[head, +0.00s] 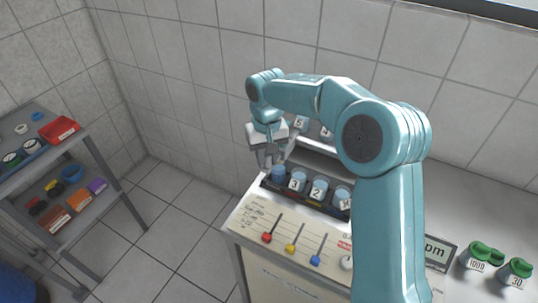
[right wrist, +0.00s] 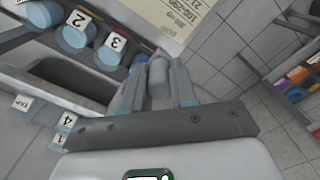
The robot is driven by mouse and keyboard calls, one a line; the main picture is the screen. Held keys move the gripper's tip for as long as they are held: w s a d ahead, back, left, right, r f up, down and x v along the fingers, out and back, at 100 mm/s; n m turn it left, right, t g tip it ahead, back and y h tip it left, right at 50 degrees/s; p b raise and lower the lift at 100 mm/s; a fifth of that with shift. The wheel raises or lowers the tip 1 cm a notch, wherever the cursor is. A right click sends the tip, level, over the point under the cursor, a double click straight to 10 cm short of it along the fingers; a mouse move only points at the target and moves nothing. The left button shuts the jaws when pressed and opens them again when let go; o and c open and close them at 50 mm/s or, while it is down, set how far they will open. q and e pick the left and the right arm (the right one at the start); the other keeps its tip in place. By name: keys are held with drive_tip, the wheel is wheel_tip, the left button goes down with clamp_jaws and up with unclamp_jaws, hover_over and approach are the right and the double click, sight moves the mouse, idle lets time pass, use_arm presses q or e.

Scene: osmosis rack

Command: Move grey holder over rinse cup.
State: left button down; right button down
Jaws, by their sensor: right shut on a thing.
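My right gripper (head: 270,157) is shut on a grey piece, apparently the grey holder (right wrist: 159,82), which shows between the fingers in the right wrist view. The gripper is just above and behind the left end of a dark rack of blue cups. An unlabelled blue cup (head: 278,173) is at that end, close below the fingers. To its right are cups labelled 3 (head: 297,181) and 2 (head: 318,188), and one more partly hidden by my arm. I cannot tell which cup is the rinse cup. My left gripper is not in view.
The bench panel in front carries red (head: 267,237), yellow (head: 291,247) and blue (head: 315,260) handled pieces and a pale round piece (head: 346,262). Labelled cups (head: 301,123) stand on a raised shelf behind. Green-topped weights (head: 480,254) are at right. A shelf cart (head: 100,150) stands left.

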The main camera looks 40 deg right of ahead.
drive_tip(key=shift+w+a+r, duration=0.15)
drive_tip(key=shift+w, duration=0.25)
drive_tip(key=c, duration=1.2)
unclamp_jaws()
drive_tip(key=shift+w, duration=0.1)
drive_tip(key=o, duration=0.3)
drive_tip(key=shift+a, duration=0.1)
